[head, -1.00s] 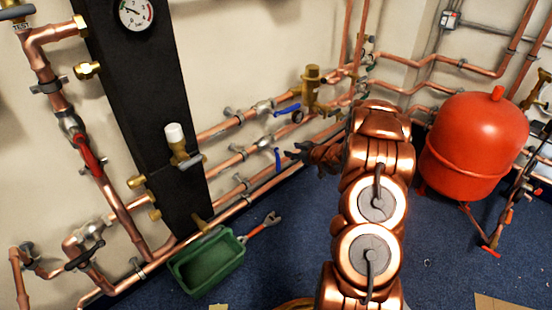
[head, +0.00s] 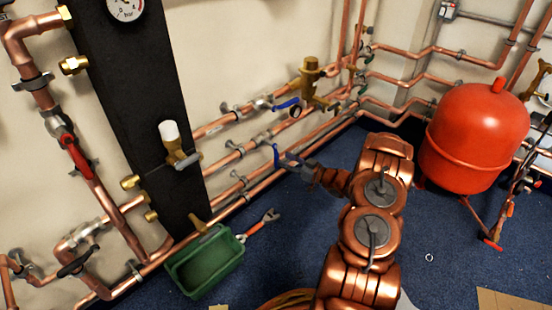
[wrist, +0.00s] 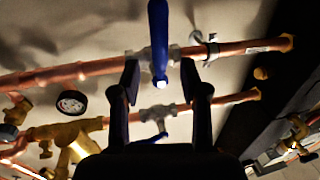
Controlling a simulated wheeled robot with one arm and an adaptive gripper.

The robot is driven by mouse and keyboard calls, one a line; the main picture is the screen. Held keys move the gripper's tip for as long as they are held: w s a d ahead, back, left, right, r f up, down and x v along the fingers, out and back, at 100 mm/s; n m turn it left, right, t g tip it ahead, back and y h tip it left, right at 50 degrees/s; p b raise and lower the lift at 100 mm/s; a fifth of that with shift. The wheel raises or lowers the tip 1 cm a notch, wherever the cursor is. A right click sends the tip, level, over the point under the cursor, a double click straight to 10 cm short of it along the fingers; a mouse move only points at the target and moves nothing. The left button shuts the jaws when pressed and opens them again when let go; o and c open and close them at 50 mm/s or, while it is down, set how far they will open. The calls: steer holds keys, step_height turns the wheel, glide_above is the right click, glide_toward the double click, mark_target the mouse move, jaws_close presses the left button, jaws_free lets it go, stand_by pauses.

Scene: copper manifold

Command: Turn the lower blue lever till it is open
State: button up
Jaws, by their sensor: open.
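The lower blue lever (head: 276,155) sits on a lower copper pipe near the wall in the head view. In the wrist view the lower lever (wrist: 158,40) points up from its valve, between my two dark fingers. My gripper (wrist: 160,72) is open around it, with a gap on each side. In the head view my gripper (head: 291,160) is right beside the lever and partly overlaps it. The upper blue lever (head: 287,103) lies along the pipe above. It also shows, partly hidden, low in the wrist view (wrist: 153,138).
A brass fitting (head: 309,84) with a small gauge is right of the upper lever. A black panel (head: 130,95) stands left. A green bin (head: 206,266) and a wrench (head: 258,224) lie on the floor. A red tank (head: 475,135) stands right.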

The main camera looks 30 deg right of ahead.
mark_target(277, 156)
steer(key=shift+b+x, duration=0.65)
steer(key=shift+x, duration=1.75)
steer(key=shift+c, duration=0.2)
jaws_close()
